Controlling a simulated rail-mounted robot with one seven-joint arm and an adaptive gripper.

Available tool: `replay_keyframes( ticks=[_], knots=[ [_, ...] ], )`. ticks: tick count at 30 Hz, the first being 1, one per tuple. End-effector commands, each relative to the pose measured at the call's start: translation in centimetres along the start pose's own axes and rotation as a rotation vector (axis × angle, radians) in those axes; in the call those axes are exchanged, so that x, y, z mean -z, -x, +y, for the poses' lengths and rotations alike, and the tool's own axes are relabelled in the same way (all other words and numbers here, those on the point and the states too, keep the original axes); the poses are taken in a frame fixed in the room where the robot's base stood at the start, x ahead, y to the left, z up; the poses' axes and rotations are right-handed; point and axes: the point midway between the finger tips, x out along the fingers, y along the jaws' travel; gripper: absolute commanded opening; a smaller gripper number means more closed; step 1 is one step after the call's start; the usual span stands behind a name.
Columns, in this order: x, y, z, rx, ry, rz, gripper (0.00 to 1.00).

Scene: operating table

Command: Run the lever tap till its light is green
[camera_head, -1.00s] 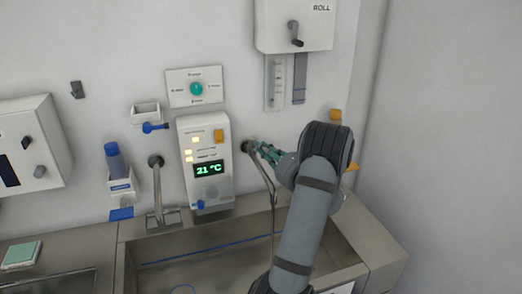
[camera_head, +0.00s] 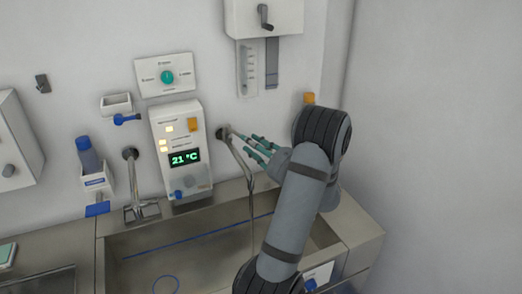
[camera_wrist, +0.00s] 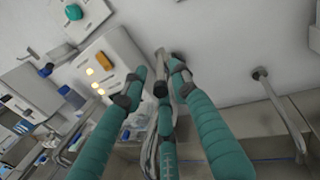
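A metal tap (camera_head: 222,133) sticks out of the wall just right of the white control box (camera_head: 180,150), its spout sloping down over the sink. My gripper (camera_head: 250,144) has teal fingers and is beside the tap's wall end. In the wrist view the fingers are spread, with the tap's dark end (camera_wrist: 160,88) between their tips; I cannot tell whether they touch it. The box shows small pale yellow lights (camera_head: 169,129) and a green "21 °C" display (camera_head: 185,158). They look amber in the wrist view (camera_wrist: 90,71). No green indicator lamp is clear.
A second tap (camera_head: 130,154) stands left of the box. The steel sink (camera_head: 115,262) lies below. A dial plate (camera_head: 165,75) is above the box, a dispenser (camera_head: 265,15) higher right. Another wall pipe (camera_wrist: 262,75) is at the right of the wrist view. A blue bottle (camera_head: 87,155) hangs left.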

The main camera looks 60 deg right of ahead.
Motion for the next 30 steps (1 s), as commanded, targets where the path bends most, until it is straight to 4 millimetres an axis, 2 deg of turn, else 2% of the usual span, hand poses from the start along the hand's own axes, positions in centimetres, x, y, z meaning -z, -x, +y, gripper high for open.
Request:
replay_keyframes(
  ticks=[3,9,19,22,26,29,30],
  knots=[
    [0.0,2.4,-0.1,0.004,-0.002,0.001,0.28],
    [0.0,4.7,0.0,0.001,0.0,0.0,0.28],
    [0.0,5.2,0.0,-0.001,0.0,0.0,0.28],
    [0.2,5.3,-0.1,0.003,0.0,0.001,0.23],
    [1.6,6.5,-0.9,0.028,0.0,0.006,0.16],
    [4.4,7.9,-1.8,0.051,-0.016,0.014,0.1],
    [5.8,8.4,-3.0,0.061,0.006,0.011,0.07]
  ],
)
